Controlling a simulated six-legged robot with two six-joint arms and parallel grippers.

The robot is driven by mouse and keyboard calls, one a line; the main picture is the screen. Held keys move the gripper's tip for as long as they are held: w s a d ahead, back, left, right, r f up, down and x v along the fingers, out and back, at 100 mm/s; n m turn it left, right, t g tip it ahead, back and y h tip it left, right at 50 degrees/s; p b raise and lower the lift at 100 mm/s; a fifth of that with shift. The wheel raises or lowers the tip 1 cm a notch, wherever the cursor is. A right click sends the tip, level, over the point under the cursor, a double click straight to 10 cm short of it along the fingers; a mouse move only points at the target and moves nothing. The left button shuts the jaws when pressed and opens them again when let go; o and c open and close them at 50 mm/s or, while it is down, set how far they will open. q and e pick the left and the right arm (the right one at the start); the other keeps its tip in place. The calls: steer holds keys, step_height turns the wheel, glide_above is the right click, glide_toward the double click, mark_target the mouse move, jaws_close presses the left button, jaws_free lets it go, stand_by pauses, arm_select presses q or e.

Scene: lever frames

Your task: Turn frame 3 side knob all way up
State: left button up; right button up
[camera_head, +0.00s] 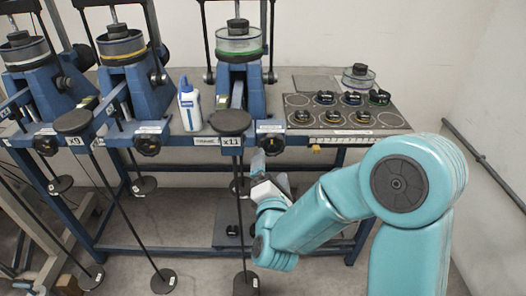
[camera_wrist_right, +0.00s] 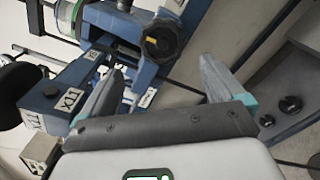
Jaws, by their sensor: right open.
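Frame 3 appears to be the blue lever frame (camera_head: 238,88) farthest right in the head view, with a green-ringed clear cylinder (camera_head: 238,42) on top. Its side knob (camera_head: 272,145) is black and sits on the bench's front edge. In the right wrist view the knob (camera_wrist_right: 163,38) shows a yellow mark and lies ahead of the fingertips. My right gripper (camera_head: 270,172) is open and empty, just below and in front of the knob in the head view. In the wrist view its fingers (camera_wrist_right: 160,68) are spread wide, apart from the knob. My left gripper is not in view.
A lever arm labelled X11 (camera_head: 232,125) with a black disc end sticks out left of the knob. A white-and-blue bottle (camera_head: 189,107) stands on the bench. A dark panel with several black weights (camera_head: 340,112) lies to the right. Two similar frames (camera_head: 135,75) (camera_head: 45,90) stand left.

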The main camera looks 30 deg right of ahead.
mark_target(272, 148)
steer(key=x, duration=0.9)
steer(key=shift+d, duration=0.4)
steer(key=shift+w+d, duration=0.2)
steer(key=shift+w, duration=0.05)
steer(key=shift+c, duration=0.6)
steer(key=shift+a+f, duration=0.1)
steer(key=shift+f, duration=0.1)
steer(key=c, duration=1.2)
